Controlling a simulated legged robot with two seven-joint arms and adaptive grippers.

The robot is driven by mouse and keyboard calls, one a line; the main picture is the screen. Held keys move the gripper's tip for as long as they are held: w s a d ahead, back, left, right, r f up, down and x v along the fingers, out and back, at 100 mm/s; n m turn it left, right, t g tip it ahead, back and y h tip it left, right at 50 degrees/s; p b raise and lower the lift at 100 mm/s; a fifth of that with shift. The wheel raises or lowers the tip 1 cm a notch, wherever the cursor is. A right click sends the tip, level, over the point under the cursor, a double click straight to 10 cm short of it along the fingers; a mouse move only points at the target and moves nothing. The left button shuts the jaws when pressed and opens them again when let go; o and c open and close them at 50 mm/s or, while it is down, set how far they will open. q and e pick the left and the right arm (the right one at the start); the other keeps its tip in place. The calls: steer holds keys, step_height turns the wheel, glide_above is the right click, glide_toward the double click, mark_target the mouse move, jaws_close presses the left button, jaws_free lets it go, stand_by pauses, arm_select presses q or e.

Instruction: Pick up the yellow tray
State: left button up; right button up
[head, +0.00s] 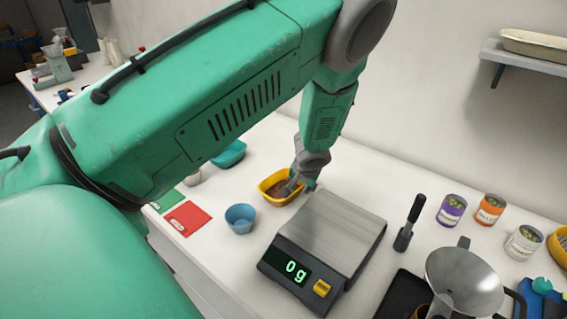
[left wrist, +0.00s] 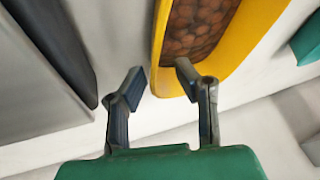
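The yellow tray (head: 279,203) stands on the white table left of the scale and holds brown, nut-like pieces. It also shows in the left wrist view (left wrist: 158,50), large at the top. My left gripper (head: 291,187) is at the tray's right side in the head view. In the left wrist view the left gripper (left wrist: 160,78) is open, with its fingers apart. One fingertip is outside the tray wall and the other overlaps the tray, so the wall shows between them. Whether the fingers touch it cannot be told. My right gripper is not in view.
A scale (head: 325,240) reading 0 g stands close right of the tray. A blue cup (head: 240,218), a teal bowl (head: 230,154) and a red card (head: 187,218) are to the left. A metal funnel (head: 465,278) and several cans stand at right. Another yellow container (head: 559,246) is at the right edge.

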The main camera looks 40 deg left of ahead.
arm_select(q)
steer(key=shift+w+a+f, duration=0.15)
steer(key=shift+a+f, duration=0.25)
steer(key=shift+f, duration=0.1)
steer(key=shift+d+r, duration=0.15)
steer(key=shift+d, duration=0.05)
steer(key=shift+c, duration=0.8)
steer(key=shift+d+r, duration=0.1)
steer(key=shift+d, duration=0.1)
jaws_close()
steer(key=shift+d, duration=0.2)
